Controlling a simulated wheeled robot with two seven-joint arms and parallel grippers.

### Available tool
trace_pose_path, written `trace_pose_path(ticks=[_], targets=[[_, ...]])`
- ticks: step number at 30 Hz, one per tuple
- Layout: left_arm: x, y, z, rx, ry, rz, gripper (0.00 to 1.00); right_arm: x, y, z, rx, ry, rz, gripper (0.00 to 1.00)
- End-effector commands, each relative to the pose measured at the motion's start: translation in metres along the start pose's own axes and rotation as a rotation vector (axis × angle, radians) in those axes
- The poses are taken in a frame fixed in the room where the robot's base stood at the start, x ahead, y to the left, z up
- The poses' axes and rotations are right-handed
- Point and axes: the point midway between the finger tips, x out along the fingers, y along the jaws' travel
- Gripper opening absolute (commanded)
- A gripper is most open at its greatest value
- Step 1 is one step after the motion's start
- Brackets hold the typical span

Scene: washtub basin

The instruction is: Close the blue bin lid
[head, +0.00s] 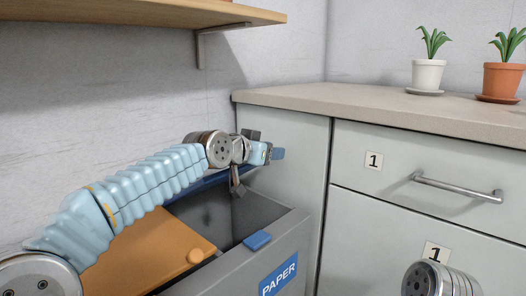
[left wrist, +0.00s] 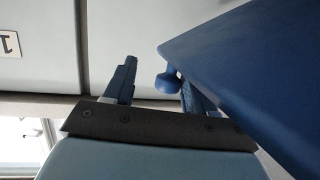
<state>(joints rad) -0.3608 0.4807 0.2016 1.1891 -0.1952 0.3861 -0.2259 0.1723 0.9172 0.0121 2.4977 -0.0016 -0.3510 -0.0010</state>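The grey bin (head: 290,240) with a blue PAPER label stands open against the cabinet in the head view. Its blue lid (head: 212,182) is raised at the back, mostly hidden behind my left arm. In the left wrist view the blue lid (left wrist: 250,70) fills the right side, with a small round blue knob (left wrist: 168,82) at its edge. My left gripper (head: 269,153) is above the bin's back, near the lid. In the left wrist view its fingers (left wrist: 157,78) are apart, with the knob close to the right finger; contact cannot be told. My right gripper is out of view.
A brown lid (head: 150,250) with a round knob lies left of the bin opening. A grey cabinet (head: 400,150) with a drawer handle (head: 455,187) stands at right, potted plants (head: 428,75) on its counter. A wooden shelf (head: 140,12) overhangs the upper left.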

Motion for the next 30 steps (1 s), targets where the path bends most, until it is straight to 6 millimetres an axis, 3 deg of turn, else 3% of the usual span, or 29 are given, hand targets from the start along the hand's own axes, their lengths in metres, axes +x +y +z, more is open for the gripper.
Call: trace_pose_path(ticks=[5,18,24,30], targets=[[-0.021,0.0,-0.001,0.001,0.003,-0.001,0.55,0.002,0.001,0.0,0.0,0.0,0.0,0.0],[-0.119,-0.001,0.0,0.0,0.001,-0.002,0.55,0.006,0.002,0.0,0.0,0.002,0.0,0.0],[-0.136,0.0,0.0,0.0,0.001,0.0,0.55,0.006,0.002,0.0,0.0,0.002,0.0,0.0],[-0.138,0.0,0.0,0.0,0.0,0.001,0.55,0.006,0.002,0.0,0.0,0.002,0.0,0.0]])
